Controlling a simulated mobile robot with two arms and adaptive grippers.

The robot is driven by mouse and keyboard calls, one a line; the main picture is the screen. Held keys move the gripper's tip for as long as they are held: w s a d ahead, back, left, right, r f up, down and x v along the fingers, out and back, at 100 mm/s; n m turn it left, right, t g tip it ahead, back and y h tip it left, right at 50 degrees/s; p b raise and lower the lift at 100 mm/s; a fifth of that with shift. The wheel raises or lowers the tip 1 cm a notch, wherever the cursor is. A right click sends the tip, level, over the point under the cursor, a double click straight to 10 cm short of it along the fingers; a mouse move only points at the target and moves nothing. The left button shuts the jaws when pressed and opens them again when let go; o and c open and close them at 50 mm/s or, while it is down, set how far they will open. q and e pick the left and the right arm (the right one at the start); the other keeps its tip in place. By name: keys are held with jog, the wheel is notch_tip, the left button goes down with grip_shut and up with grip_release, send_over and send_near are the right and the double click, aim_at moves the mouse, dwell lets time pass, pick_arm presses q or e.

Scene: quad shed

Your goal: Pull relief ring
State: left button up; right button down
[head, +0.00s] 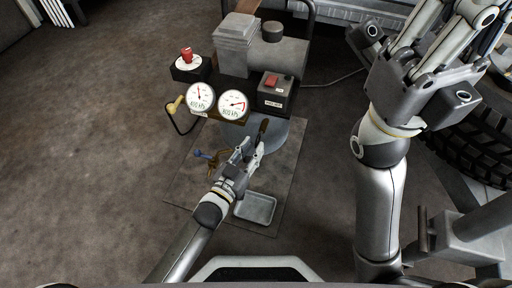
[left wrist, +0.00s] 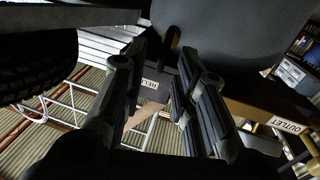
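The relief ring is probably the dark brown loop (left wrist: 172,40) in the left wrist view, beside a small, partly covered label plate (left wrist: 149,84). A brown upright piece (head: 263,130) at my left fingertips in the head view may be the same part. My left gripper (head: 248,148) is at the front of the compressor tank (head: 275,134). Its fingers (left wrist: 158,65) stand apart, with the loop seen in the gap near the tips; I cannot tell whether they touch it. My right gripper (head: 437,30) is raised at the upper right, fingers spread and empty.
Two white-faced gauges (head: 231,105), a red knob (head: 187,60) and a red-switch box (head: 274,91) stand behind my left gripper. A blue-handled valve (head: 204,155) is left of it, a metal tray (head: 255,208) below. A tyre (head: 470,145) is at right. The left floor is clear.

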pick_arm(q)
jog(key=shift+b+x, duration=0.4)
jog(key=shift+x, duration=0.95)
jog(key=shift+c, duration=0.3)
